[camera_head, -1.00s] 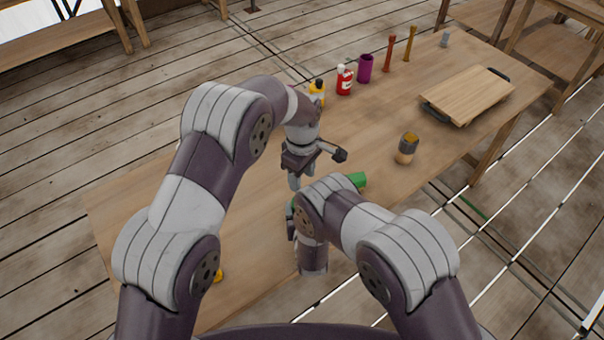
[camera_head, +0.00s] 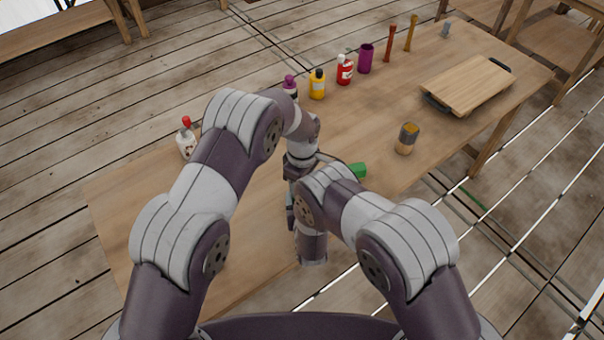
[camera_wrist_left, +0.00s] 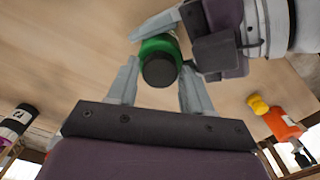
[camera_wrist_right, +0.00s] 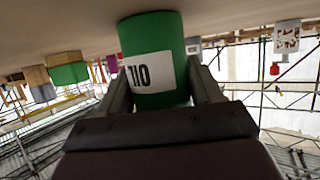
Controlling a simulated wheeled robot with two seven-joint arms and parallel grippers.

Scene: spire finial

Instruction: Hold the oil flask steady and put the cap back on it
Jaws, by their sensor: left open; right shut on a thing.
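The oil flask (camera_wrist_right: 152,60) is green with a white label and shows large in the right wrist view. My right gripper (camera_wrist_right: 160,85) is shut on its body from both sides. In the left wrist view the green flask (camera_wrist_left: 158,45) ends in a dark round top (camera_wrist_left: 158,71); I cannot tell whether this is a cap or its mouth. My left gripper (camera_wrist_left: 160,88) is open, its fingers on either side of that top. In the head view my arms hide the flask and most of both grippers. I cannot identify a separate cap.
A green thing (camera_head: 357,170) lies right of my arms. A jar (camera_head: 407,140) and a board (camera_head: 470,84) stand farther right. Yellow (camera_head: 317,84) and red (camera_head: 344,70) bottles and a purple cup (camera_head: 365,58) line the far edge. A white bottle (camera_head: 186,142) stands left.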

